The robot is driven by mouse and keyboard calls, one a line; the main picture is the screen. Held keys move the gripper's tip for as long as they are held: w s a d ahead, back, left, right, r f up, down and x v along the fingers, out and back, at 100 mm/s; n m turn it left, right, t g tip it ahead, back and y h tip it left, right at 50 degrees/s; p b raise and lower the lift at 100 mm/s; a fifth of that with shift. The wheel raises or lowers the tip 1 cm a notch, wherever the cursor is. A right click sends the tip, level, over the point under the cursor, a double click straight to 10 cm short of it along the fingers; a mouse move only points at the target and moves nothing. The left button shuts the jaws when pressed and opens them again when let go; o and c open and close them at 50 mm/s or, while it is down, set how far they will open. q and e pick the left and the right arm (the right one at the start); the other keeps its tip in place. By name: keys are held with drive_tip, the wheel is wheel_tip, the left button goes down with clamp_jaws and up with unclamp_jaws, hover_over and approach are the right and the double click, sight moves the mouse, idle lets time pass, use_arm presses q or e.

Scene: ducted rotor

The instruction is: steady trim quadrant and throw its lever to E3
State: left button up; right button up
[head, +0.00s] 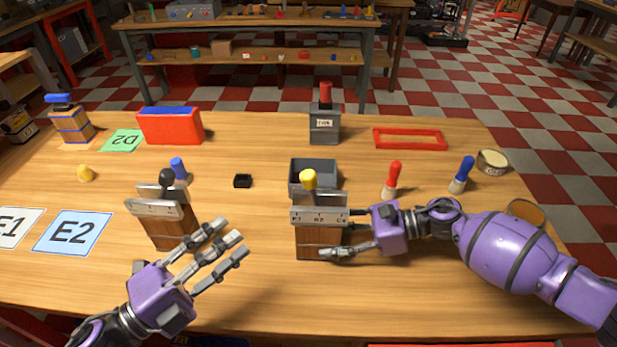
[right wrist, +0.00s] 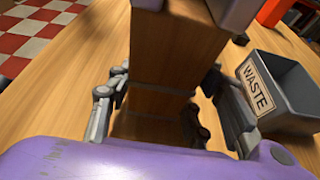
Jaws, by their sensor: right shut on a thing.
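A wooden lever block with a metal scale plate and a yellow knob (head: 318,242) stands upright at the middle of the table. The plate has small marks I cannot read surely. My right gripper (head: 345,236) is shut on its wooden body from the right; in the right wrist view the fingers lie on both sides of the wood (right wrist: 165,85). A similar block with a black knob (head: 168,228) stands to the left. My left gripper (head: 222,250) is open and empty, just in front and right of that block. I cannot tell which block is the trim quadrant.
A grey waste bin (head: 313,168) stands right behind the yellow-knobbed block. Cards E1 (head: 12,226) and E2 (head: 73,232) lie at the left. Red, blue and yellow-handled items, a red box (head: 170,127) and a red frame (head: 410,147) stand around. The front middle table is clear.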

use_arm(q)
drive_tip(key=w+d+r+m+g+h, duration=0.35)
drive_tip(key=r+m+g, duration=0.35)
drive_tip(key=m, duration=0.8)
drive_tip(key=m+g+y, duration=0.4)
drive_tip(key=m, duration=0.7)
approach(308, 179)
drive_tip(key=shift+y, duration=0.25)
drive_tip(key=x, duration=0.3)
drive_tip(key=w+x, duration=0.1)
drive_tip(key=x, duration=0.3)
drive_tip(key=f+x, duration=0.1)
drive_tip(key=x, duration=0.3)
drive_tip(key=shift+w+a, duration=0.25)
drive_tip(key=shift+a, duration=0.05)
drive_tip(key=shift+c, duration=0.5)
clamp_jaws()
